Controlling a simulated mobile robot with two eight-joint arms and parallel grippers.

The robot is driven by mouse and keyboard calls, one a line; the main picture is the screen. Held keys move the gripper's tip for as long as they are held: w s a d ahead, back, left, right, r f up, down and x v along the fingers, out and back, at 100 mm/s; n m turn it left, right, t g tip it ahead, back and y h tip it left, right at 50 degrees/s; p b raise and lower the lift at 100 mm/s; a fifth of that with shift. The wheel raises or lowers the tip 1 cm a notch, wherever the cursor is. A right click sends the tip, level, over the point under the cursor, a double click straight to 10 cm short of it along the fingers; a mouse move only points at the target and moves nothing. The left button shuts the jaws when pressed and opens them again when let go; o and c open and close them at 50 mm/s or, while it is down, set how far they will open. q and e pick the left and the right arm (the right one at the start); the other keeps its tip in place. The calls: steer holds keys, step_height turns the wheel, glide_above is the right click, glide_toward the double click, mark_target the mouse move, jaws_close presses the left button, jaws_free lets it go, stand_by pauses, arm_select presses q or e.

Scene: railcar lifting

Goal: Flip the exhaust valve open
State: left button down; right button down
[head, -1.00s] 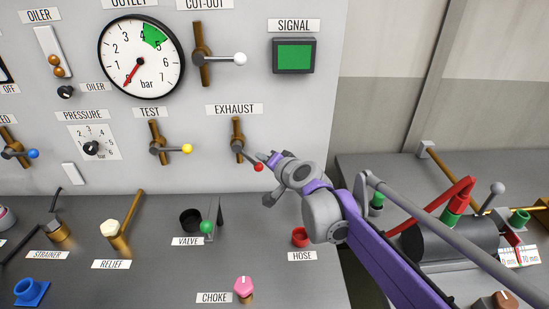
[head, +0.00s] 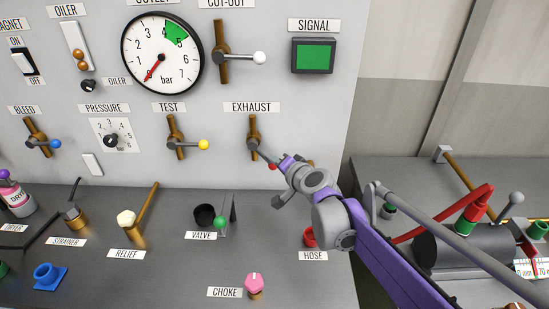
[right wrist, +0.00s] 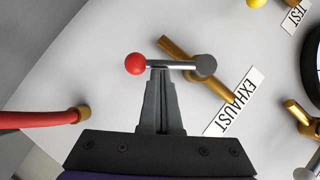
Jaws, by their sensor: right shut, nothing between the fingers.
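The exhaust valve (head: 254,129) is on the grey panel under the EXHAUST label. It has a brass body and a grey lever that slants down and right to a red ball (head: 271,166). My right gripper (head: 281,164) is shut and empty at the lever's ball end, partly covering the ball. In the right wrist view, the closed fingertips (right wrist: 160,72) are at the lever rod, beside the red ball (right wrist: 135,64); the brass body (right wrist: 178,52) shows behind. Whether they touch the rod I cannot tell. My left gripper is out of view.
The test valve (head: 175,130) with a yellow ball is left of the exhaust valve, and the cut-out valve (head: 222,55) is above. A red hose fitting (head: 309,237) is on the bench below. The panel right of the EXHAUST label is clear.

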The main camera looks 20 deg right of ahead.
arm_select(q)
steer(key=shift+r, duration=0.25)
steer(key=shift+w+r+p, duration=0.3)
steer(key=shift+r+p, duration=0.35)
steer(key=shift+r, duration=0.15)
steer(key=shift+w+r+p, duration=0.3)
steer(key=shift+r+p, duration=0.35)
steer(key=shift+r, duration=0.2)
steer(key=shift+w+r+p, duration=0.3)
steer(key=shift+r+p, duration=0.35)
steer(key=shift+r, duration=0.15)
arm_select(e)
steer(key=shift+w+a+f+m+t+y, duration=0.2)
steer(key=shift+a+f+m+t+y, duration=0.3)
steer(key=shift+a+f+m, duration=0.25)
steer(key=shift+w+a+f+m+t+y, duration=0.15)
steer(key=shift+a+f+m+t+y, duration=0.3)
steer(key=shift+a+f+m, duration=0.3)
steer(key=shift+d, duration=0.15)
